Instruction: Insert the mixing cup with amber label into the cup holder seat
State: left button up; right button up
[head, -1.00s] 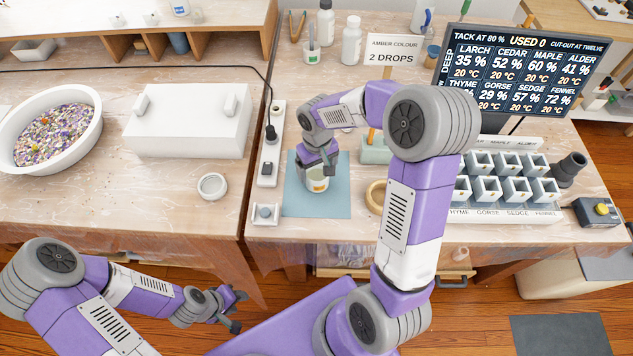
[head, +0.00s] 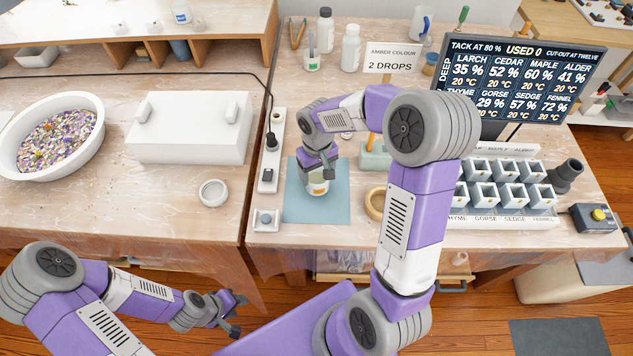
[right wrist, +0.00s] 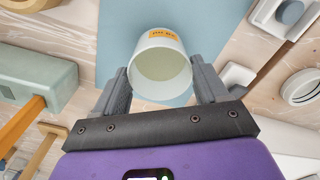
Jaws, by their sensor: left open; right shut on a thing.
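The white mixing cup with the amber label (head: 318,188) is at the blue mat in the head view. In the right wrist view the cup (right wrist: 162,75) is between the fingers, its open mouth facing the camera and its amber label at the far rim. My right gripper (head: 320,165) is shut on the cup. I cannot tell whether the cup touches the mat. A round white ring-shaped piece (head: 213,192), possibly the cup holder seat, lies left of the power strip; it also shows in the right wrist view (right wrist: 301,87). My left gripper (head: 238,312) is open and empty, low in front of the table.
The blue mat (head: 298,207) has bare space around the cup. The power strip (head: 268,165) lies between mat and ring. A pale green block (head: 373,158) and a tan ring (head: 375,204) are to the right.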

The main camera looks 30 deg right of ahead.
notch_tip(320, 180, up, 4)
jog(key=p, duration=0.3)
jog(key=shift+r, duration=0.2)
